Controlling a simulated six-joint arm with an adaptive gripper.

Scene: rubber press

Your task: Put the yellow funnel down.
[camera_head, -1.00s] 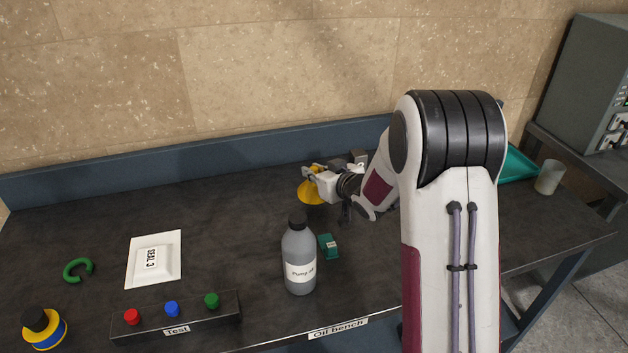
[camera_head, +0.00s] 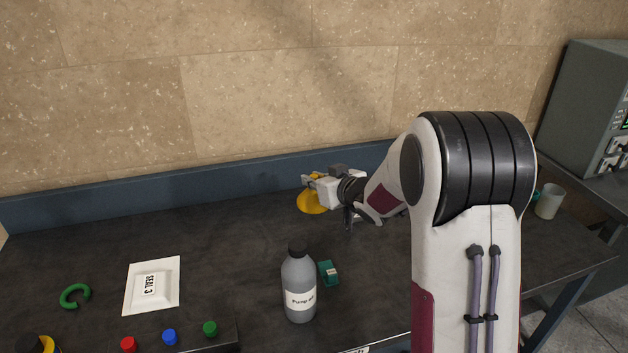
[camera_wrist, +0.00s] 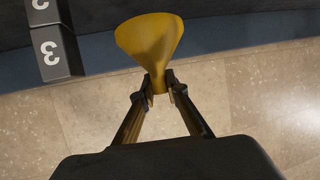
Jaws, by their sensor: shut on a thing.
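The yellow funnel (camera_head: 312,202) is held by my gripper (camera_head: 308,182) near the back of the dark bench (camera_head: 220,250). In the wrist view the funnel (camera_wrist: 150,42) has its wide cone toward the top, and both fingertips of my gripper (camera_wrist: 158,88) close on its narrow spout. In the head view the cone hangs below the fingers. I cannot tell whether its rim touches the bench top.
A grey bottle labelled Pump oil (camera_head: 299,290) and a small green box (camera_head: 328,273) stand nearer the front. A SEAL 3 packet (camera_head: 152,285), green ring (camera_head: 75,296) and button box (camera_head: 225,340) are at left. A cup (camera_head: 548,202) is at right. The back left bench is clear.

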